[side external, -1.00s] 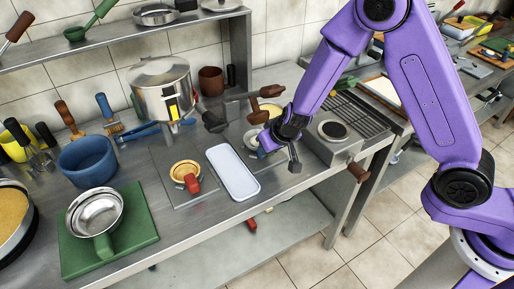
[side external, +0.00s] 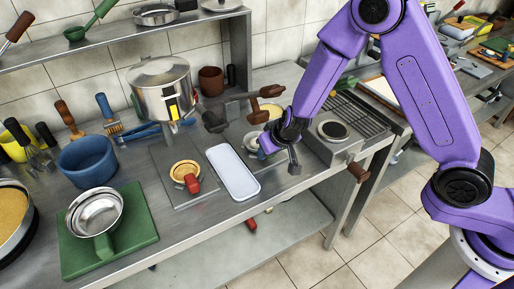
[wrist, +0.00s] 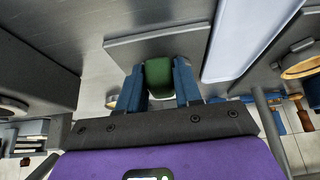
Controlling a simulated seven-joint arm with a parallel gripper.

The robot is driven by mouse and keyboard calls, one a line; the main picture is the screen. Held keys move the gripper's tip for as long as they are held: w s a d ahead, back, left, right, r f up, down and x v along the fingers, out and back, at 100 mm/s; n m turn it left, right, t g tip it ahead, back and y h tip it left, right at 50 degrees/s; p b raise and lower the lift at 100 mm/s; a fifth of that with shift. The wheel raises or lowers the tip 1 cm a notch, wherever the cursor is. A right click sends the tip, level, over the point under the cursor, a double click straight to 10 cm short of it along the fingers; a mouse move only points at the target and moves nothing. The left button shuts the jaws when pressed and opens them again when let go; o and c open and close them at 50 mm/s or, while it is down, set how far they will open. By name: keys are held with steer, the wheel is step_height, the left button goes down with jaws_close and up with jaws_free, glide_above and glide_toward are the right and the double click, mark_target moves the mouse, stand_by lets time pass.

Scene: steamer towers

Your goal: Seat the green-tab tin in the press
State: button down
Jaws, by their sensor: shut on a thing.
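My gripper (wrist: 159,88) is shut on a green tab (wrist: 158,75), held between its two blue fingers in the wrist view. In the side view my gripper (side external: 279,150) is low over the bench, right of the white tray. A pale round rim (side external: 252,141) shows just left of it, partly hidden; I cannot tell whether it is the green-tab tin. The tin's body is not clear in the wrist view. A grey device with a dark arm and brown handles (side external: 240,99), possibly the press, stands behind the gripper. Its seat is not clearly visible.
The white tray (side external: 233,172) lies left of my gripper. Left of it a red-tab tin (side external: 184,168) sits on a grey plate. A burner unit (side external: 333,131) with a brown handle stands close on the right. A steel pot (side external: 160,87) is behind.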

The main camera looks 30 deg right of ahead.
steer(key=shift+f, duration=0.35)
stand_by(0.5)
steer(key=c, duration=0.7)
jaws_free()
steer(key=shift+v, duration=8.7)
